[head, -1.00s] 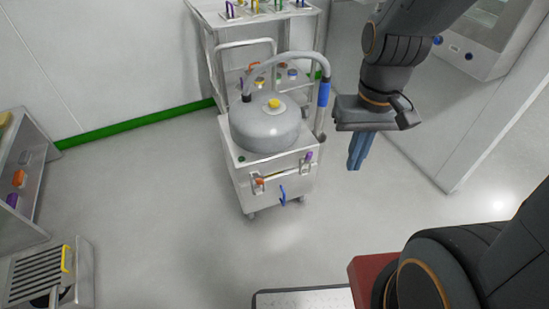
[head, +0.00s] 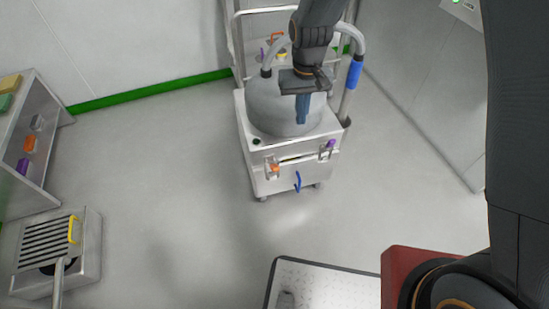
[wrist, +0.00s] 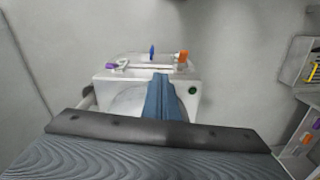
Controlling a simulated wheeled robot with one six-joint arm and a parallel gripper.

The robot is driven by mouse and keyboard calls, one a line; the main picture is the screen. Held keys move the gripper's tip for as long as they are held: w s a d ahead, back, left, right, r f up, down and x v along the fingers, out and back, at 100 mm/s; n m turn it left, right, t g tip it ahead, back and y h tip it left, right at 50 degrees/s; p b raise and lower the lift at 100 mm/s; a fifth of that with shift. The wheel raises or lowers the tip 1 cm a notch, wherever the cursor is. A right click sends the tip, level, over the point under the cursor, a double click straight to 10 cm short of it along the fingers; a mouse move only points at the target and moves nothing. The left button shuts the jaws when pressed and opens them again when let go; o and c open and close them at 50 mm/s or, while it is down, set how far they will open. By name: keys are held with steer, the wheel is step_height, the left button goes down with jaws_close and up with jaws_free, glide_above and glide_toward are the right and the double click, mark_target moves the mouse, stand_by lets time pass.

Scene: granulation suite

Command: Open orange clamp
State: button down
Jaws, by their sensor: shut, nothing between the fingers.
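The orange clamp (head: 273,168) is on the upper left of the front face of the steel wheeled cart (head: 262,184). In the wrist view the same orange clamp (wrist: 182,57) shows beyond the fingertips, a little to their right, at the cart's far edge. My gripper (head: 302,120) is in front of the grey domed vessel (head: 268,110) in the head view, apart from the clamp. Its blue fingers are together and empty; they also show in the wrist view (wrist: 160,80). Whether the clamp is latched is too small to tell.
A purple clamp (head: 328,148) and a blue handle (head: 297,182) are on the cart's front. A grey hose with a blue sleeve (head: 354,74) arches beside the vessel. A steel shelf (head: 38,150) and a slatted unit (head: 55,250) stand left. The floor between is clear.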

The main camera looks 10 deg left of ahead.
steer(key=a+f+n, duration=0.1)
steer(key=a+f, duration=0.6)
steer(key=a, duration=0.2)
glide_above(274, 165)
steer(key=w+a, duration=0.1)
steer(key=w, duration=0.1)
steer(key=f, duration=1)
steer(key=shift+w+a+f, duration=0.1)
steer(key=shift+w+f, duration=0.1)
steer(key=shift+f, duration=0.2)
steer(key=shift+s+d+f, duration=0.35)
steer(key=shift+s+f, duration=0.35)
steer(key=shift+f, duration=0.1)
steer(key=shift+s+d+f, duration=0.15)
steer(key=shift+s+f, duration=0.15)
steer(key=shift+f, duration=0.25)
